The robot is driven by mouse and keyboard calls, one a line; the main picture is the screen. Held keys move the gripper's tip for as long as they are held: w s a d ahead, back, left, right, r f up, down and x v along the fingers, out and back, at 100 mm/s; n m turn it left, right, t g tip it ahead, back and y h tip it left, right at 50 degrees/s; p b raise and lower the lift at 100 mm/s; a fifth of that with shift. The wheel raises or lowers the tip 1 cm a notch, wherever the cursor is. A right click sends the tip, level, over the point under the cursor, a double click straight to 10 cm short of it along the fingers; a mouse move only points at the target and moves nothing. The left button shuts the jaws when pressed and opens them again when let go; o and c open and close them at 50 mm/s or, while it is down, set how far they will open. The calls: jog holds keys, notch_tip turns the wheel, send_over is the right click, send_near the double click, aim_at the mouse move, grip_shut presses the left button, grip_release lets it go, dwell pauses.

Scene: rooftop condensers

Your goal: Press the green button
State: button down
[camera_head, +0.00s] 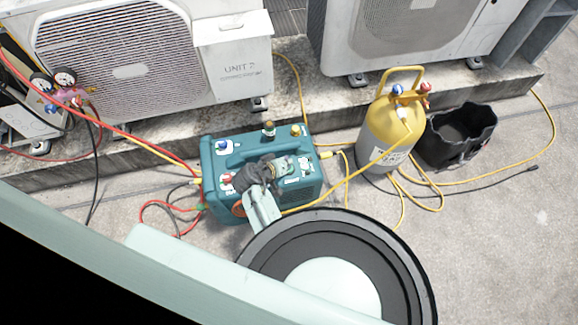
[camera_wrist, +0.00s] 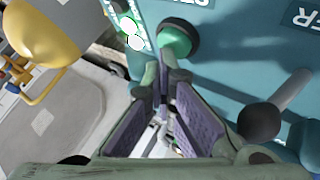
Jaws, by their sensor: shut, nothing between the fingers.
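The green button (camera_wrist: 177,42) is a round, dark green domed cap on the teal face of the machine, at the upper middle of the wrist view. My gripper (camera_wrist: 160,66) is shut and empty, its fingertips just below and left of the cap in that picture. Whether they touch it I cannot tell. In the head view my gripper (camera_head: 288,166) is over the top of the teal machine (camera_head: 213,172), and I cannot make out the button there.
A black ball-ended lever (camera_wrist: 259,122) stands near my right finger in the wrist view. A yellow-grey gas cylinder (camera_head: 385,140) and a black bag (camera_head: 455,135) stand to the machine's right. Hoses (camera_head: 345,180) lie around it. Condenser units (camera_head: 120,55) stand behind.

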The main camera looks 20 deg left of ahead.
jog(key=shift+f, duration=0.1)
dwell(0.3)
jog(key=shift+r+p, duration=1.15)
jog(key=shift+r, duration=0.1)
notch_tip(320, 180, up, 5)
jog(key=p, duration=0.4)
dwell(0.5)
